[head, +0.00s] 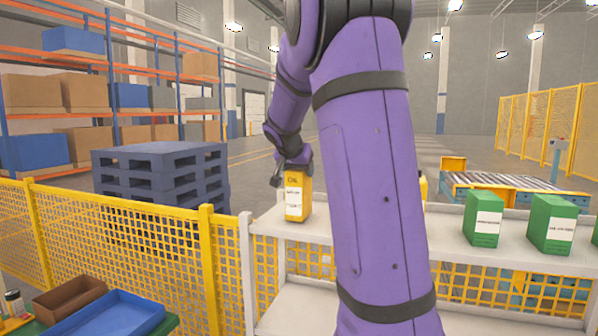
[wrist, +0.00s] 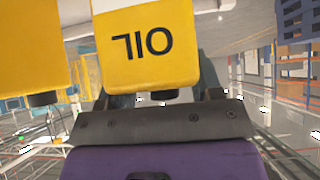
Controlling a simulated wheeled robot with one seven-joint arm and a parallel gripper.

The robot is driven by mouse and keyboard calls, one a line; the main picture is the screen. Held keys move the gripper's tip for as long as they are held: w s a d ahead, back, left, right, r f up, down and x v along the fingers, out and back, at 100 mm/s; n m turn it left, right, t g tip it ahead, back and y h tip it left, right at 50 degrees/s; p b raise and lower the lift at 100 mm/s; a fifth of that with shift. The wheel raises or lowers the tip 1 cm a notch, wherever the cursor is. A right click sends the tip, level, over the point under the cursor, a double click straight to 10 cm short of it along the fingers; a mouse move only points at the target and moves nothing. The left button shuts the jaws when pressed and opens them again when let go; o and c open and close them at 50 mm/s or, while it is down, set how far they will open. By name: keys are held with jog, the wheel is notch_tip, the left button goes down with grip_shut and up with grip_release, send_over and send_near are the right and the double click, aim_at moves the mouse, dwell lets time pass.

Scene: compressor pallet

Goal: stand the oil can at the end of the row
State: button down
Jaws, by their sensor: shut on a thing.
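The yellow oil can (head: 298,200) is upright at the left end of the white shelf top, with a white label and the word OIL. My gripper (head: 292,166) is shut on its upper end. In the wrist view, which is upside down, the can (wrist: 148,45) sits between my fingers (wrist: 166,100). A second yellow can (wrist: 32,45) stands beside it there, with a narrow gap. In the head view, a yellow edge (head: 423,187) shows behind my arm; the rest of the row is hidden. I cannot tell whether the held can's base touches the shelf.
The white shelf (head: 455,248) carries green boxes (head: 485,218) (head: 552,224) at the right. A yellow mesh fence (head: 120,240) and a stack of blue pallets (head: 160,175) stand at the left. A blue tray (head: 110,314) and brown bin (head: 70,298) are at lower left.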

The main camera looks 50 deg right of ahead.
jog(key=shift+f, duration=0.3)
jog(key=shift+c, duration=1.4)
grip_release()
jog(key=shift+r, duration=0.1)
jog(key=v, duration=1.2)
jog(key=s+a+f+n+t+y, duration=0.1)
jog(key=s+a+f+n+y, duration=0.3)
jog(key=s+a, duration=0.7)
jog(key=s+a+f+n+y, duration=0.4)
jog(key=s+a+f+n, duration=0.3)
jog(key=a, duration=0.9)
jog(key=s+n, duration=0.2)
jog(key=s, duration=0.2)
jog(key=shift+s+a+f+t, duration=0.2)
jog(key=shift+s+f+t, duration=0.05)
jog(key=shift+f+t, duration=0.15)
